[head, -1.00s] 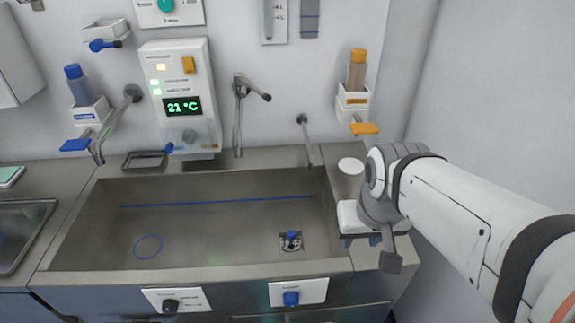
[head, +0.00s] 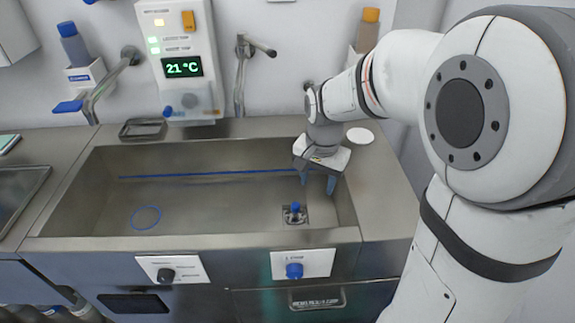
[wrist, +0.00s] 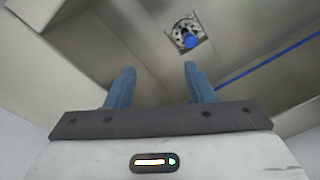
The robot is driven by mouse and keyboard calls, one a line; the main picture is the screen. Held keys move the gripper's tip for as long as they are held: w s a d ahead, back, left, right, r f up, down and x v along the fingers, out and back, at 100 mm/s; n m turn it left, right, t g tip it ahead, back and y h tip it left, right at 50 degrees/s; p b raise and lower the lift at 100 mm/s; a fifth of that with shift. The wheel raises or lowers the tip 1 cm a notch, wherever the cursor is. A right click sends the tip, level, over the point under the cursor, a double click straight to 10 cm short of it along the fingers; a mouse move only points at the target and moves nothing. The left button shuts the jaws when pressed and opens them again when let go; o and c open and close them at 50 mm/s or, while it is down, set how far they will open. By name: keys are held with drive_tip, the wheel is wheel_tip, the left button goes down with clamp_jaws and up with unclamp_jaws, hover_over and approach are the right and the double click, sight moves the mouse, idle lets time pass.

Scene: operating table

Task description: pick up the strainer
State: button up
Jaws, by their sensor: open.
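The strainer (head: 295,212) sits in the drain at the right part of the sink floor, a round perforated metal piece with a blue knob standing up. In the wrist view the strainer (wrist: 187,36) lies beyond the fingertips, up and a little right of the middle. My gripper (head: 318,183) is over the right part of the sink, above and slightly right of the strainer, pointing down. Its two blue fingers (wrist: 157,75) are apart with nothing between them. The gripper does not touch the strainer.
The steel sink (head: 100,205) has walls all round, the right one close to my gripper. A blue ring (head: 146,217) lies on its floor at the left. A faucet (head: 241,80) hangs over the back edge. A white disc (head: 360,136) lies on the right counter.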

sight(296, 205)
drive_tip(key=w+a+f+m, duration=0.1)
drive_tip(key=f, duration=0.1)
drive_tip(key=w+a+f+b, duration=0.1)
drive_tip(key=w+f, duration=0.1)
drive_tip(key=f, duration=0.1)
drive_tip(key=w+a+f+m+b, duration=0.1)
drive_tip(key=w+a+f, duration=0.1)
drive_tip(key=f, duration=0.1)
drive_tip(key=shift+w+m+g, duration=0.1)
drive_tip(key=shift+m+g, duration=0.2)
drive_tip(key=shift+g, duration=0.1)
drive_tip(key=shift+w+f, duration=0.1)
drive_tip(key=shift+f, duration=0.3)
wheel_tip(296, 205, down, 7)
drive_tip(key=shift+a+f+b, duration=0.1)
drive_tip(key=shift+a+b, duration=0.05)
drive_tip(key=shift+b, duration=0.15)
clamp_jaws()
